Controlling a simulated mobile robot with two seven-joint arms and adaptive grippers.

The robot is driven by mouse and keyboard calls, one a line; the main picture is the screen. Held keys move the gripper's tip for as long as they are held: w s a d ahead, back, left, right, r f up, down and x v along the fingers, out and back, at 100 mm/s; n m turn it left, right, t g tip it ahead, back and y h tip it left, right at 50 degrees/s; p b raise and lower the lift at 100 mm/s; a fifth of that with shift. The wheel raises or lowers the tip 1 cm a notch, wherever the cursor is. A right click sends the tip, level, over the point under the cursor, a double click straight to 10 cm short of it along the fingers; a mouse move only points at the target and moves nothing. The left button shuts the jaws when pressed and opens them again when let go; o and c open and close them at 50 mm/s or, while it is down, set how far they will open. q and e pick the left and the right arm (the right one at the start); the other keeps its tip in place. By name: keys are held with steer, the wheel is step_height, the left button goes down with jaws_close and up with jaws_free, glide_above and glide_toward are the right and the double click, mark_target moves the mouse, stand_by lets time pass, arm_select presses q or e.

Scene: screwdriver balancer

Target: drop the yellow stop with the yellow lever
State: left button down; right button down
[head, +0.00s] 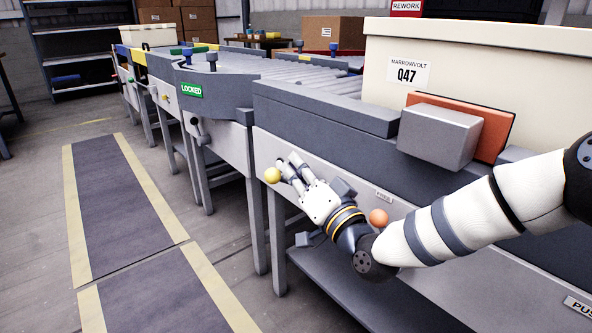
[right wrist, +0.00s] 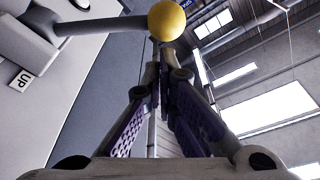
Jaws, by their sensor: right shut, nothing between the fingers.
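The yellow lever ends in a yellow ball knob (head: 272,175) in front of the conveyor's pale side panel. In the right wrist view the knob (right wrist: 167,20) is at the top, on a grey rod (right wrist: 100,25) coming from the left. My right gripper (head: 288,164) is shut and empty, with its fingers close beside the knob. In the right wrist view its fingertips (right wrist: 160,55) appear just below the knob; I cannot tell whether they touch. I cannot make out the yellow stop. My left gripper is not in view.
A cream crate (head: 480,65) labelled Q47 stands on the conveyor, with an orange plate (head: 496,134) and a grey block (head: 440,136) before it. A green LOCKED sign (head: 191,90) is farther left. The floor walkway (head: 125,200) is clear.

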mark_target(278, 178)
steer(key=shift+s+a, duration=0.1)
steer(key=shift+s+a+f+n, duration=0.15)
steer(key=shift+f+n, duration=0.15)
steer(key=shift+n, duration=0.2)
steer(key=shift+a+f+y, duration=0.1)
steer(key=shift+y, duration=0.2)
steer(key=shift+s+a+f+n+y, duration=0.15)
steer(key=shift+s+a+f+n, duration=0.15)
steer(key=shift+n, duration=0.25)
steer(key=shift+s+a+f+n+y, duration=0.15)
steer(key=shift+f+n, duration=0.2)
steer(key=shift+n, duration=0.25)
steer(key=shift+s+a+f+n+y, duration=0.1)
steer(key=shift+a+f+n, duration=0.2)
steer(key=shift+n, duration=0.25)
step_height(278, 178, down, 11)
steer(key=n+g+y+b, duration=0.2)
steer(key=n+g+y, duration=0.1)
steer(key=n, duration=1)
steer(key=shift+s+a+n, duration=0.35)
steer(key=shift+a+n, duration=0.05)
steer(key=shift+a, duration=0.05)
steer(key=shift+r, duration=0.1)
